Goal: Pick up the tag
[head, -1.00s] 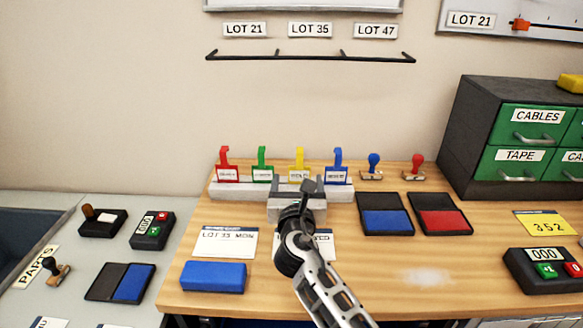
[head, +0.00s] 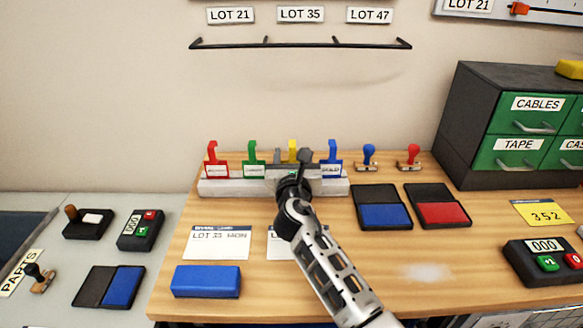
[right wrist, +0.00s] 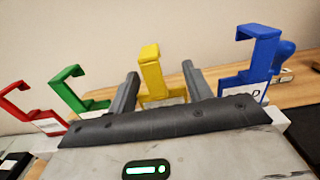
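Four hooked tags stand in a row in a pale grey holder (head: 222,187) at the back of the wooden table: red (head: 212,160), green (head: 251,160), yellow (head: 293,150) and blue (head: 332,160). My right gripper (head: 305,158) is at the yellow tag and hides most of it in the head view. In the right wrist view the gripper (right wrist: 160,72) is open, with the yellow tag (right wrist: 152,72) between its two fingers, apart from both. The green tag (right wrist: 72,92) and blue tag (right wrist: 250,65) are outside the fingers. My left gripper is not in view.
Blue and red stamps (head: 408,157) stand right of the holder, behind two ink pads (head: 385,213). Lot cards (head: 216,243) and a blue block (head: 206,281) lie in front. A drawer cabinet (head: 465,120) stands at the right. A black rail (head: 300,43) is on the wall.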

